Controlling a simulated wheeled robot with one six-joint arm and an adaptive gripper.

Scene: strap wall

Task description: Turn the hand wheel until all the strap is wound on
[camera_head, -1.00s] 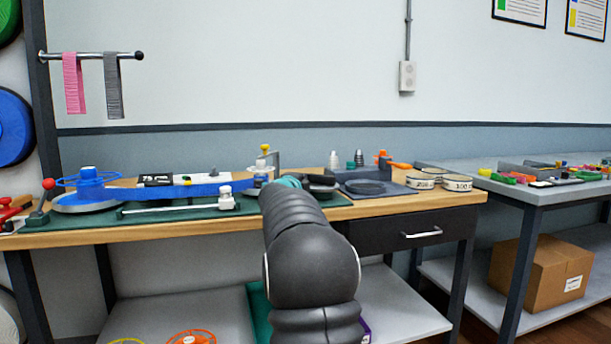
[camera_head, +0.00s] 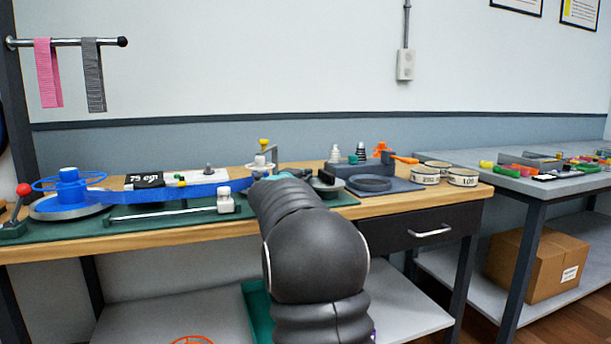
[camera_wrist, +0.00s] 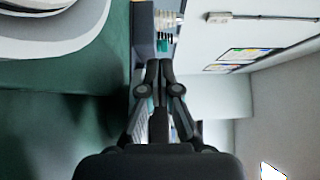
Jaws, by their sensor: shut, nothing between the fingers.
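A blue spoked wheel (camera_head: 68,181) with an upright hub stands over a round grey plate at the left of the bench in the head view. The blue strap (camera_head: 160,190) runs from it to the right, along the green mat (camera_head: 130,227), towards a small stand with a yellow knob (camera_head: 263,143). A dark round part (camera_head: 325,182) beyond my arm is partly hidden, and I cannot tell what it is. My gripper (camera_wrist: 160,66) shows in the wrist view, shut and empty, apart from the wheel.
A red-knobbed lever (camera_head: 23,190) stands left of the wheel. A white block (camera_head: 224,200) sits on a rail before the strap. Tins (camera_head: 425,175) and a grey tray (camera_head: 372,184) are at the right. A pale rounded thing (camera_wrist: 50,25) is close in the wrist view.

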